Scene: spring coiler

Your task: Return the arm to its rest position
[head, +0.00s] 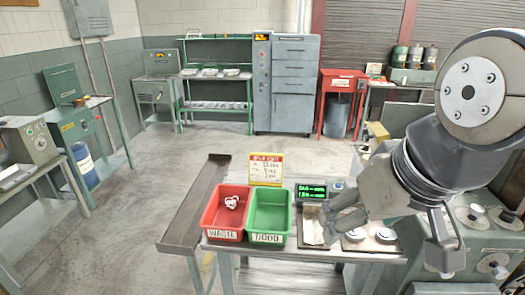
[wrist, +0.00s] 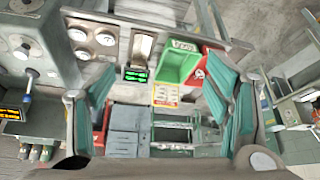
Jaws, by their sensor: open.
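My gripper (head: 390,243) is in the right part of the head view, on a bent grey arm over the right side of the work table (head: 372,256). In the wrist view my gripper (wrist: 160,78) shows its two teal-padded fingers wide apart, with nothing between them. One finger partly covers the tray (head: 308,228) beside the scale display in the head view. My wrist and upper arm link fill the upper right of the head view and hide part of the machine behind.
A red bin (head: 226,210) holds a small whitish part; a green bin (head: 269,212) looks empty. A green digital display (head: 311,191) and a sign (head: 266,170) stand behind them. A grey-green machine (head: 470,236) is close at right. Open floor lies at left.

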